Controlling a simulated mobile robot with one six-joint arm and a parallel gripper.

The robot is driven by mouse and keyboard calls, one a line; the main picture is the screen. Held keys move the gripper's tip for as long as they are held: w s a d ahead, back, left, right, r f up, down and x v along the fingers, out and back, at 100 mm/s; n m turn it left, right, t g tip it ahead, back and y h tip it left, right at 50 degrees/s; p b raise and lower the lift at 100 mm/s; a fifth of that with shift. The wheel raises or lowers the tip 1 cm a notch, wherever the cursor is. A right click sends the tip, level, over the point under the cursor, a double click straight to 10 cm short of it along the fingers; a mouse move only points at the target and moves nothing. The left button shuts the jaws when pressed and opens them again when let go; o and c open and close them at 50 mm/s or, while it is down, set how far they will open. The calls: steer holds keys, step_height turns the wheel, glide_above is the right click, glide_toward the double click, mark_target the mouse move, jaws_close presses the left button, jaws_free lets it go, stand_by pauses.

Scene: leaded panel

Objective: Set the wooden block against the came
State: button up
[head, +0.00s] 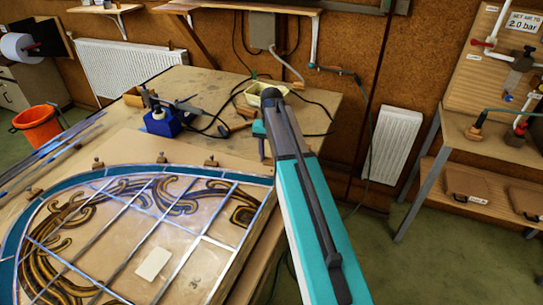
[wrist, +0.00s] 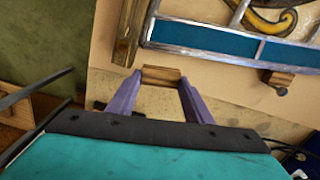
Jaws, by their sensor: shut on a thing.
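My gripper (wrist: 160,88) has purple fingers and is shut on a small wooden block (wrist: 162,74) in the wrist view. The leaded panel's blue glass border (wrist: 205,38) lies just beyond the block. Its grey outer came (wrist: 215,57) runs along that border. A strip of bare board shows between the block and the came in the wrist view; I cannot tell the block's height. In the head view the panel (head: 150,185) lies on the bench at left. My arm hides most of the gripper there, and the held block cannot be made out.
Another small wooden block (wrist: 279,80) sits by the came, right of the held one. A wooden strip (wrist: 129,35) lies to the left.

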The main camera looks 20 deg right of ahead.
mark_target(272, 164)
steer(key=shift+f+b, duration=0.8)
steer(key=shift+f, duration=1.25)
steer(key=shift+s+a+r, duration=0.15)
steer(key=shift+s+a, duration=0.2)
steer(key=shift+s, duration=0.15)
steer(key=shift+s+a, duration=0.15)
steer(key=shift+s, duration=0.1)
steer(key=o, duration=1)
